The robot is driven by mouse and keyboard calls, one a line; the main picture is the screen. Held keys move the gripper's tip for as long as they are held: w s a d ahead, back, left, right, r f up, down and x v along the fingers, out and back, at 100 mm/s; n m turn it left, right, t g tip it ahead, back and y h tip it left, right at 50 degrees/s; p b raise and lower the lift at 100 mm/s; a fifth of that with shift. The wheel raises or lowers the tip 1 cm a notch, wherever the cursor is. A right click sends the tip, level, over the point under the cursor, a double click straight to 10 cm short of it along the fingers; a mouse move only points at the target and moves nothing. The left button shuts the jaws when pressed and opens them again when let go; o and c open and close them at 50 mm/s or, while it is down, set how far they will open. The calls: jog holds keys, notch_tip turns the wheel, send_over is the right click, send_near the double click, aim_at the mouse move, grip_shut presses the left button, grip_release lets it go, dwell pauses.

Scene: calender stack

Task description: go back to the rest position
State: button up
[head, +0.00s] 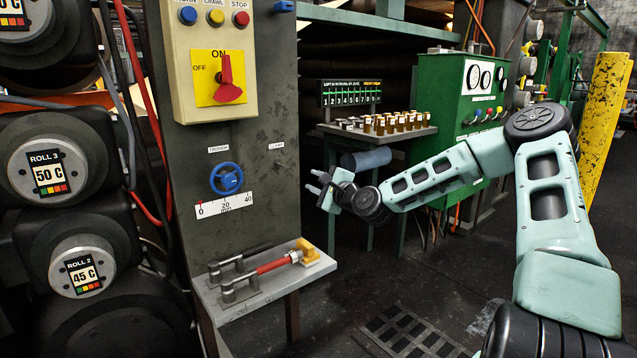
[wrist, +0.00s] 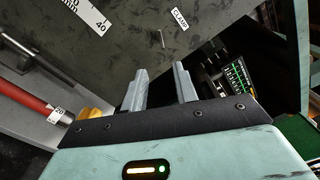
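My gripper (head: 319,183) is at the end of my outstretched arm, to the right of the grey control column (head: 255,130). In the head view its fingers point left toward the column's right edge, above and right of the small shelf. In the wrist view the gripper (wrist: 160,85) has its two grey fingers apart with nothing between them. It touches nothing that I can make out. Behind the fingers in that view is the column face with a CLAMP label (wrist: 180,18) and a small pin.
A shelf (head: 235,308) below holds a red-handled tool (head: 275,263). The column carries a blue handwheel (head: 226,178) and a red rotary switch (head: 228,80). A rack of small jars (head: 395,123) and a green cabinet (head: 450,85) stand behind my arm. A yellow post (head: 604,115) stands right.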

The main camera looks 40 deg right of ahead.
jog(key=shift+s, duration=0.5)
jog(key=s+a+f+n+g+y, duration=0.2)
jog(key=a+n, duration=0.2)
jog(key=a, duration=0.4)
jog(key=s+a+f+n+g+y, duration=0.1)
jog(key=a+f+n+g+y, duration=0.15)
jog(key=a, duration=0.45)
jog(key=s+a+f+n+g+y, duration=0.1)
jog(key=s+a+f+n+g, duration=0.15)
jog(key=a+n, duration=0.4)
jog(key=s+a+f+n+g+h, duration=0.25)
jog(key=s+a+n+g, duration=0.5)
jog(key=s+a, duration=0.6)
jog(key=s+r+n+g+h+p, duration=0.1)
jog(key=s+r+n+g+h, duration=0.3)
jog(key=s, duration=0.8)
jog(key=s+r+n+t+y, duration=0.1)
jog(key=s+r+n, duration=0.35)
jog(key=s, duration=0.75)
notch_tip(320, 180, up, 16)
jog(key=n+p, duration=0.1)
jog(key=p, duration=1.7)
jog(key=shift+w+n, duration=0.3)
jog(key=shift+w, duration=0.05)
